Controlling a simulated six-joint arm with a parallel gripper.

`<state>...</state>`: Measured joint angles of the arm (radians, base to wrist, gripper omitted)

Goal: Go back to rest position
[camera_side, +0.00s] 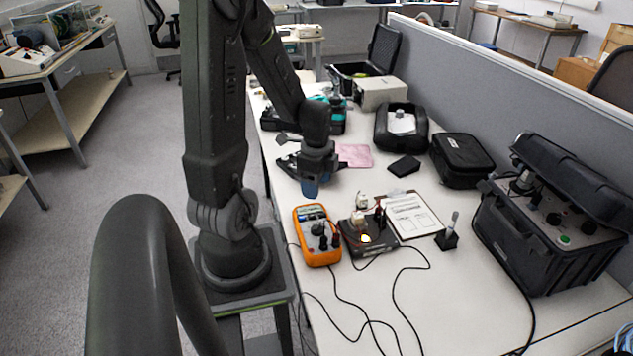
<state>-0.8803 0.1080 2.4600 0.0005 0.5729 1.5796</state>
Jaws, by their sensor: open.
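My gripper (309,178) hangs below my dark wrist over the left part of the white table (460,290). Its jaws are open, and I see nothing held between them. A blue part shows at its lower end; I cannot tell whether it belongs to the gripper. The gripper is behind the orange multimeter (316,234) and apart from it. A small black box with a lit spot (368,236) lies right of the multimeter.
A clipboard (411,214), a small stand with a pen-like probe (448,235) and an open black case (550,225) lie to the right. Black cables (397,290) cross the front. A pink cloth (354,155) and black pouches (461,160) lie behind. A grey partition (500,85) borders the table.

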